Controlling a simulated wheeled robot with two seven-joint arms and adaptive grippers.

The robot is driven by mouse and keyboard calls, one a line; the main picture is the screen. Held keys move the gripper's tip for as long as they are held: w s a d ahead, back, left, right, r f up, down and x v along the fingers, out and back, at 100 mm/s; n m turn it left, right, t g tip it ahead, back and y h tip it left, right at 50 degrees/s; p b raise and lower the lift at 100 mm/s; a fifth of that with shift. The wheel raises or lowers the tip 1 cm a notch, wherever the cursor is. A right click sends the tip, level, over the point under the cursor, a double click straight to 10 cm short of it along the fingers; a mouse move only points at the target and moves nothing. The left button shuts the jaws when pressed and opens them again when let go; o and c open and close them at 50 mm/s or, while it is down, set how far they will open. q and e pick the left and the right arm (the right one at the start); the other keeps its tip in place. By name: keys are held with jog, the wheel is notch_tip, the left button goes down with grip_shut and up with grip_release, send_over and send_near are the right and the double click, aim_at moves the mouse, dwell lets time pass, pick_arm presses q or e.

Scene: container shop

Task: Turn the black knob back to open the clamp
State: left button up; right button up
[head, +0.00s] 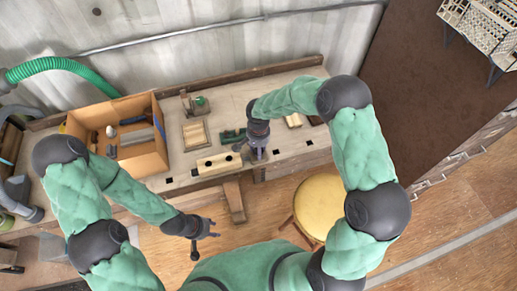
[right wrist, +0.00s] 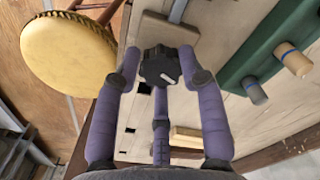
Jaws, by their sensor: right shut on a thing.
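The black knob (right wrist: 158,66) is round and lobed, with a white mark on its face. It sits between the fingertips of my right gripper (right wrist: 162,76) in the right wrist view, and the gripper is shut on it. A pale clamp block (right wrist: 168,32) with a grey metal bar (right wrist: 178,10) lies just beyond the knob. In the head view my right gripper (head: 257,147) is at the bench's front edge and hides the knob. My left gripper (head: 203,228) hangs empty and open in front of the bench. How far the clamp is open cannot be told.
The workbench (head: 290,140) carries a cardboard box (head: 142,160) of tools, a hand plane (head: 195,102), a green tool (head: 233,136) and a pale wooden block (head: 217,164). A round yellow stool (head: 321,205) stands close below my right arm.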

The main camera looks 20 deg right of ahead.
jog(key=n, duration=0.5)
jog(key=shift+s+a+f, duration=0.15)
jog(key=shift+s, duration=0.1)
jog(key=n+p, duration=0.1)
jog(key=n, duration=0.4)
jog(key=shift+n, duration=0.4)
jog(key=n+p, duration=0.1)
jog(key=n, duration=0.4)
jog(key=shift+s+d+p, duration=0.1)
jog(key=shift+d+p, duration=0.1)
jog(key=shift+p, duration=0.2)
jog(key=n+p, duration=0.1)
jog(key=n, duration=0.5)
jog(key=shift+d+p, duration=0.15)
jog(key=shift+p, duration=0.25)
jog(key=shift+n, duration=0.3)
jog(key=o, duration=0.9)
jog(key=shift+o, duration=1.1)
jog(key=shift+w+d, duration=0.2)
jog(key=shift+d, duration=0.05)
